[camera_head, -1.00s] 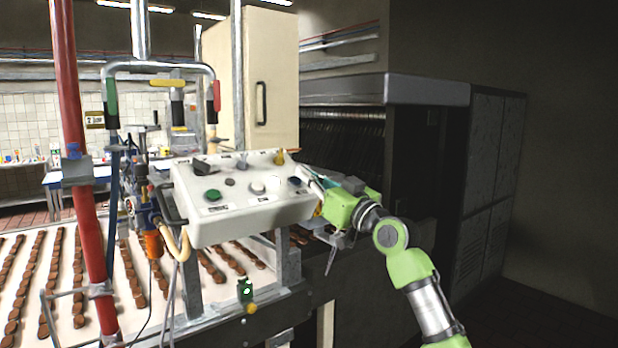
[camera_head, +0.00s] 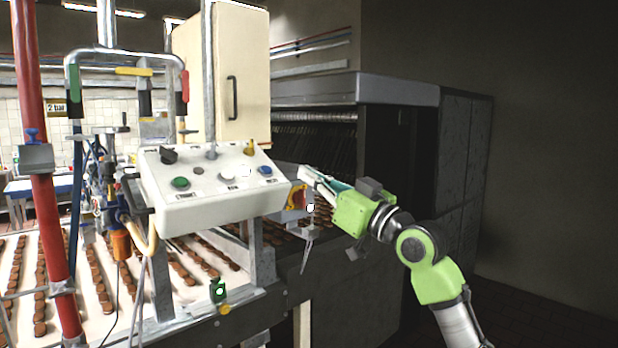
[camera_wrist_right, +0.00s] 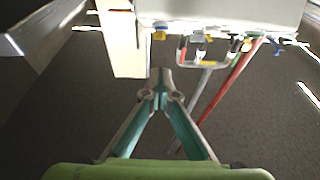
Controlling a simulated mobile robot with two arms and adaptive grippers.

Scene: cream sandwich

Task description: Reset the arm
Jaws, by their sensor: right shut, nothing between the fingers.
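My right arm is lime green and comes in from the lower right in the head view. My right gripper (camera_head: 304,174) points left, with its fingertips just off the right end of the white control panel (camera_head: 200,206). In the right wrist view the two teal-lined fingers of the gripper (camera_wrist_right: 162,78) meet at their tips, with nothing between them. The panel's pale underside (camera_wrist_right: 225,14) shows upside down at the top there. My left gripper is in neither view.
The panel carries a green button (camera_head: 180,183), a black knob (camera_head: 168,156) and a blue button (camera_head: 265,170). A red pipe (camera_head: 45,200) stands at the left. A conveyor (camera_head: 196,296) with rows of brown biscuits runs below. A dark machine (camera_head: 380,90) stands behind my arm; the right side is clear.

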